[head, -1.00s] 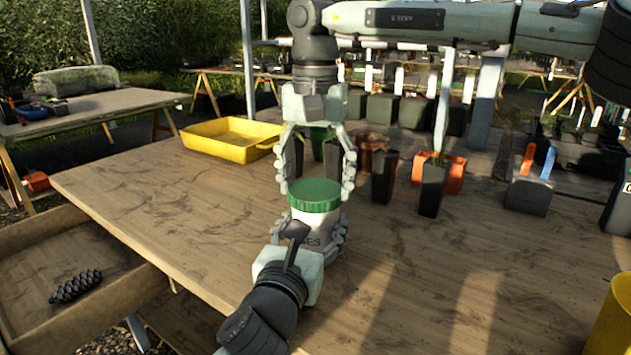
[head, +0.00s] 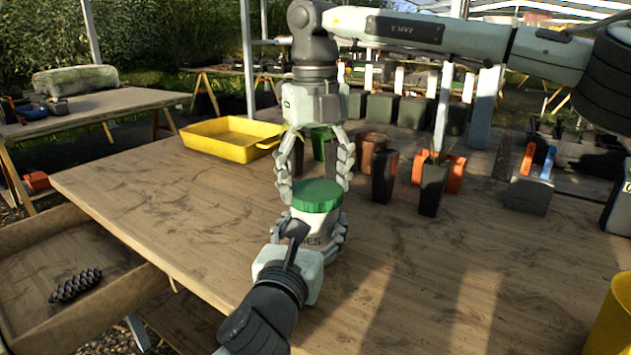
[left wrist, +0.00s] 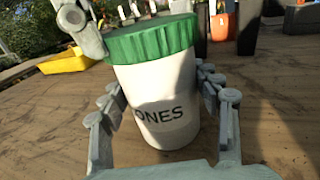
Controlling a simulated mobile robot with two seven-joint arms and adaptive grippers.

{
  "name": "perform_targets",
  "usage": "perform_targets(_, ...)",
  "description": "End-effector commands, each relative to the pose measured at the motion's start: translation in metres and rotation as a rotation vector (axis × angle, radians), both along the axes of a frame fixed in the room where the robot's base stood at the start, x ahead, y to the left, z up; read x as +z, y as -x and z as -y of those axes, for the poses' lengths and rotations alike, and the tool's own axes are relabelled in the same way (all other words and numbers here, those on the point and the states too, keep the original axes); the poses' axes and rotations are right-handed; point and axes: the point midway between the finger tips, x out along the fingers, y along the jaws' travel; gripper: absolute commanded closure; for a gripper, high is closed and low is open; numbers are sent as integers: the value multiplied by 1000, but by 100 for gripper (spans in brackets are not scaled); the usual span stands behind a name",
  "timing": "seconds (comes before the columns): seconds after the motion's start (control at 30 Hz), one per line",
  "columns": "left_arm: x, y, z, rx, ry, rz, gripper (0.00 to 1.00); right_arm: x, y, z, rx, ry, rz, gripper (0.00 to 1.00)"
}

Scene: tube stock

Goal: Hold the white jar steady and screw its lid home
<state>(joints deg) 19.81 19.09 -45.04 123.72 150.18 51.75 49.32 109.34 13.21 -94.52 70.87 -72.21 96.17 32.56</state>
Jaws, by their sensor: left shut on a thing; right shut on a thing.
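The white jar (head: 306,226) stands upright on the wooden table, with dark lettering on its side. It also shows in the left wrist view (left wrist: 160,92). The green lid (head: 317,194) sits on top of the jar. My left gripper (head: 308,238) is shut on the jar's body from the front, one finger on each side, seen clearly in the left wrist view (left wrist: 162,100). My right gripper (head: 314,187) comes down from above, its fingers on either side of the lid, shut on it. The lid's threads are hidden.
A yellow tray (head: 230,138) lies at the table's back left. Several dark pots, one of them a black pot (head: 432,188), stand behind the jar to the right. A yellow container (head: 612,320) is at the front right.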

Motion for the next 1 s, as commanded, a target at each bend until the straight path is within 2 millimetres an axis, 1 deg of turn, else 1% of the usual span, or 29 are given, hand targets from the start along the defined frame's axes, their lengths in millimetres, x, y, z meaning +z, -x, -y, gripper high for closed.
perform_targets(0.1, 0, 0, 0, 1, 0, 0, 100, -1, 0, 0, -300, 1, -2, 62)
perform_targets(0.2, 0, 0, 0, 1, 0, 0, 100, -1, 0, 0, -541, 1, -2, 62)
perform_targets(0.33, 0, 0, 0, 1, 0, 0, 100, -2, 0, 0, -770, 1, -2, 62)
perform_targets(0.47, 0, 0, 0, 1, 0, 0, 100, -1, 0, 0, -755, 1, -1, 62)
perform_targets(0.5, 0, 0, 0, 1, 0, 0, 100, -1, 0, 0, -755, 1, -1, 25)
perform_targets(0.67, 0, 0, 0, 1, 0, 0, 100, -1, 0, 0, -753, 1, -1, 5)
perform_targets(0.7, 0, 0, 0, 1, 0, 0, 100, -1, 0, 0, -753, 1, -1, 3)
perform_targets(1.0, 0, 0, 0, 1, 0, 0, 100, 0, 0, 0, -752, -1, 0, 3)
